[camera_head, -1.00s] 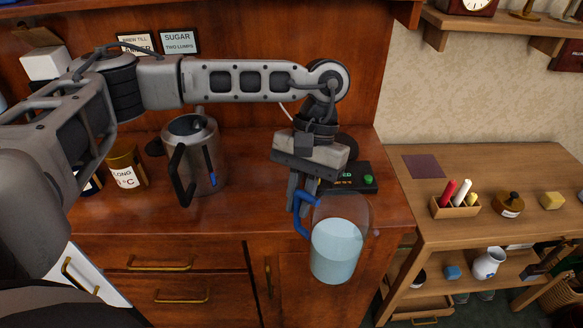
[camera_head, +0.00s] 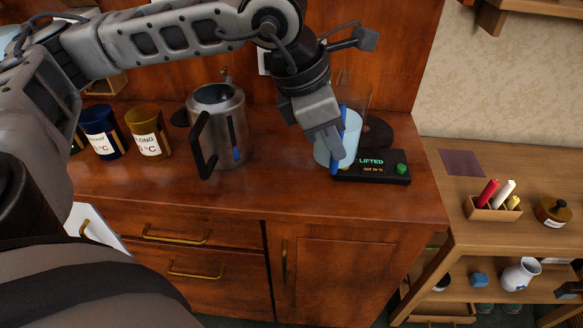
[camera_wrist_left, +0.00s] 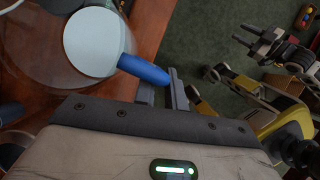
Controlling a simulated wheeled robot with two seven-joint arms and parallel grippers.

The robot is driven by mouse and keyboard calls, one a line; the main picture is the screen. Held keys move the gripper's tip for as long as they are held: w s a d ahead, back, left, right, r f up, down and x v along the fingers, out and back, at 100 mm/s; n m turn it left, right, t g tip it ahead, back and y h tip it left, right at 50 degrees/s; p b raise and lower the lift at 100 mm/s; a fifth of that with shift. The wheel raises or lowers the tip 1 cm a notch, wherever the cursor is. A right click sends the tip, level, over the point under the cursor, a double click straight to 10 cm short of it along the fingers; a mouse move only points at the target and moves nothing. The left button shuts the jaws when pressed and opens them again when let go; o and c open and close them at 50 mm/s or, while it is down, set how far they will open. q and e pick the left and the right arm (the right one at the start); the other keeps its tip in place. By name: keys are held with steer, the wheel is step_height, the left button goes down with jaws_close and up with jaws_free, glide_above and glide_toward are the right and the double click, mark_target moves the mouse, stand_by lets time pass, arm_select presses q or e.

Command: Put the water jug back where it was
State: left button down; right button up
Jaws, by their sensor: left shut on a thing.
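The water jug (camera_head: 322,152) is clear, with pale blue water and a blue handle. My left gripper (camera_head: 330,143) is shut on the handle (camera_wrist_left: 143,70), and its fingers (camera_wrist_left: 162,90) hide part of it. The jug is upright or nearly so, over the wooden counter (camera_head: 275,190). It is just left of and behind a black display unit (camera_head: 371,168) reading "LIFTED", with a green button. A dark round disc (camera_head: 378,132) shows behind. I cannot tell whether the jug touches anything below.
A steel kettle (camera_head: 220,125) with a black handle stands left of the jug. Blue (camera_head: 101,132) and amber (camera_head: 148,132) canisters stand farther left. A side table at right holds a chalk box (camera_head: 492,212) and a small brown pot (camera_head: 552,211). The front counter is clear.

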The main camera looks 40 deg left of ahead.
arm_select(q)
steer(key=n, duration=0.2)
steer(key=r+n+t+y, duration=0.1)
steer(key=n, duration=0.1)
steer(key=shift+b, duration=0.3)
steer(key=w+a+f+n+y, duration=0.1)
steer(key=w+a+n+y, duration=0.1)
steer(key=n, duration=0.3)
steer(key=w+a+f+n+y+b, duration=0.1)
steer(key=w+f+n+y, duration=0.1)
steer(key=w+n, duration=0.3)
steer(key=w+a+f+n+g+y+b, duration=0.1)
steer(key=w+a+f+n+y, duration=0.1)
steer(key=w+n, duration=0.2)
steer(key=shift+a+n, duration=0.35)
steer(key=shift+n, duration=0.05)
steer(key=x, duration=0.3)
steer(key=d+p+x, duration=0.1)
steer(key=x, duration=0.1)
steer(key=shift+f, duration=0.25)
steer(key=c, duration=1.5)
jaws_free()
steer(key=shift+f, duration=0.1)
steer(key=shift+o, duration=0.2)
arm_select(e)
steer(key=shift+w+f, duration=0.15)
steer(key=shift+f, duration=0.25)
